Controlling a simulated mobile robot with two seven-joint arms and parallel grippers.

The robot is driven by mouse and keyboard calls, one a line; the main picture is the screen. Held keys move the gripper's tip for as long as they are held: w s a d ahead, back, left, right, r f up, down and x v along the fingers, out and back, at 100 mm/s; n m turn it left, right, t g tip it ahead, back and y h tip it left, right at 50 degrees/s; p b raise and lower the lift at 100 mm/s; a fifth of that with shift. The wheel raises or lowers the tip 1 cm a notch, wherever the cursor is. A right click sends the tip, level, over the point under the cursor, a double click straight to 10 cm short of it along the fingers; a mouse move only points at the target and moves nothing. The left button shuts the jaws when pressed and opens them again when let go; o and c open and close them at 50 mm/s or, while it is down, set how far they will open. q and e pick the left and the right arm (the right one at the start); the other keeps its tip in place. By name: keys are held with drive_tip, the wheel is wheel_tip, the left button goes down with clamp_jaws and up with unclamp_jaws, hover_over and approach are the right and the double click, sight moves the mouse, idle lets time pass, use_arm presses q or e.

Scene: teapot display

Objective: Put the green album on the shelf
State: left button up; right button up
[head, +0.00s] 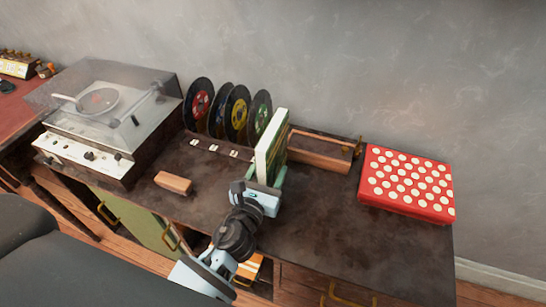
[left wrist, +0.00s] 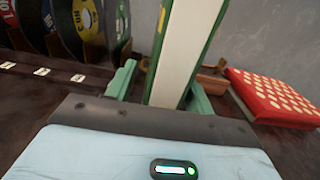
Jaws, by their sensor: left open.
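The green album (head: 270,147) stands upright at the left end of a low wooden rack with a brass rail (head: 322,155); I cannot tell whether it rests inside the rack. It shows a pale edge and green covers, and in the left wrist view the album (left wrist: 184,55) rises tilted in the picture. My left gripper (head: 266,184) is at the album's near lower end. In the left wrist view its green fingers (left wrist: 160,90) are open, one on each side of the album, with gaps visible. My right gripper is not in view.
Several records (head: 236,115) stand upright left of the album. A record player (head: 100,115) is at the far left, a small wooden block (head: 173,183) in front. A red polka-dot box (head: 408,184) lies right. The cabinet top's front right (head: 370,240) is clear.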

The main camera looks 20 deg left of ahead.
sight(270, 155)
use_arm(q)
drive_tip(key=shift+w, duration=0.55)
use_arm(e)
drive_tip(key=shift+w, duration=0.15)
use_arm(q)
clamp_jaws()
drive_tip(key=shift+r, duration=0.1)
drive_tip(key=shift+r, duration=0.15)
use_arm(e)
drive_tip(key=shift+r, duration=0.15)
